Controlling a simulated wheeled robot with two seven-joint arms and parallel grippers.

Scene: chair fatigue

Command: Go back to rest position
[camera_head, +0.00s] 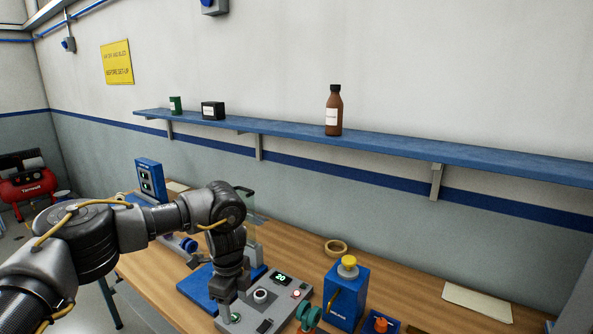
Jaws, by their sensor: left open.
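My left arm comes in from the left and bends down at the wrist over the wooden table. My left gripper (231,297) points down above the left part of a grey control panel (262,322) with a lit green display reading 20, a knob and buttons. The gripper is open with nothing seen in it. I cannot tell whether its tips touch the panel.
A blue box with a yellow knob (347,285) stands right of the panel, near a wooden ring (336,247). A blue shelf (400,148) on the wall holds a brown bottle (333,112). A paper sheet (477,302) lies at right. A red compressor (27,184) stands at far left.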

